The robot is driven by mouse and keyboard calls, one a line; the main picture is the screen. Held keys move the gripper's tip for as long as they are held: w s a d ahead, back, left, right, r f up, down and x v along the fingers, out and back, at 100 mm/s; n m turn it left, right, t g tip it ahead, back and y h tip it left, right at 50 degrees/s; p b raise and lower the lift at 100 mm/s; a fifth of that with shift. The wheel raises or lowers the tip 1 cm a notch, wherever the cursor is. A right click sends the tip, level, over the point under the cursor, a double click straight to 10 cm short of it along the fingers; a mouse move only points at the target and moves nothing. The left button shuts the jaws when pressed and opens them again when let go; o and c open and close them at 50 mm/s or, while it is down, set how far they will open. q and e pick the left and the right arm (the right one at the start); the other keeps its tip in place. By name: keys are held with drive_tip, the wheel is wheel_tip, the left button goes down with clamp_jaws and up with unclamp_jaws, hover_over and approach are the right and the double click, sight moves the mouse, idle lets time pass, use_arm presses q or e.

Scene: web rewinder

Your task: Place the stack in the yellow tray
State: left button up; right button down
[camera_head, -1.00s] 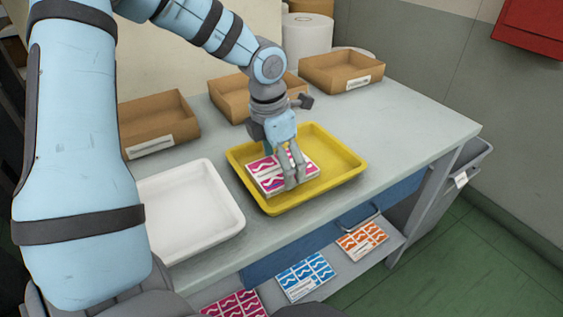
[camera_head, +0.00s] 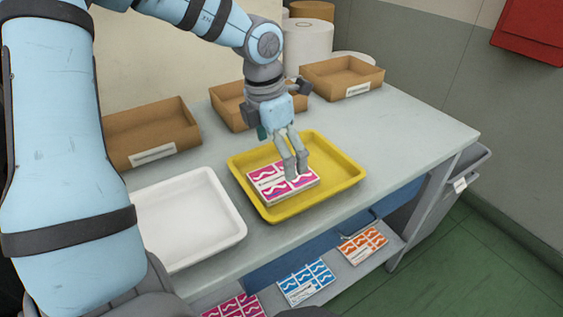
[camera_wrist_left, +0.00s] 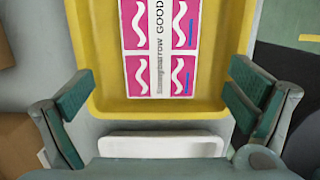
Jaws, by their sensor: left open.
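The stack (camera_head: 270,183), with a pink and white printed top, lies flat inside the yellow tray (camera_head: 337,180), towards its left side. In the left wrist view the stack (camera_wrist_left: 136,72) also lies within the yellow tray (camera_wrist_left: 217,60), with a white band lettered "GOOD" across it. My left gripper (camera_head: 296,176) is above the stack in the head view, its fingers hiding part of the stack's right end. In the left wrist view my left gripper (camera_wrist_left: 158,100) is open, its green-padded fingers wide apart with nothing between them. My right gripper is not in view.
A white tray (camera_head: 237,226) stands left of the yellow tray. Several cardboard boxes line the back, including one at the left (camera_head: 185,135) and one at the right (camera_head: 372,76). Printed sheets or stacks (camera_head: 306,281) lie on the lower shelf. The bench's right end is clear.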

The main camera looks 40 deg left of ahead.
sight(274, 180)
use_arm(q)
wheel_tip(274, 180, up, 7)
drive_tip(key=s+p, duration=0.1)
drive_tip(key=p, duration=0.1)
drive_tip(key=shift+a+p, duration=0.15)
drive_tip(key=shift+p, duration=0.15)
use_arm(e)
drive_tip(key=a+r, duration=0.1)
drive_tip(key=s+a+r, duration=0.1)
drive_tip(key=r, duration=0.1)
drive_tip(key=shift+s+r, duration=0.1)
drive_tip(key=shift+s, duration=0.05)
use_arm(q)
drive_tip(key=shift+f, duration=0.1)
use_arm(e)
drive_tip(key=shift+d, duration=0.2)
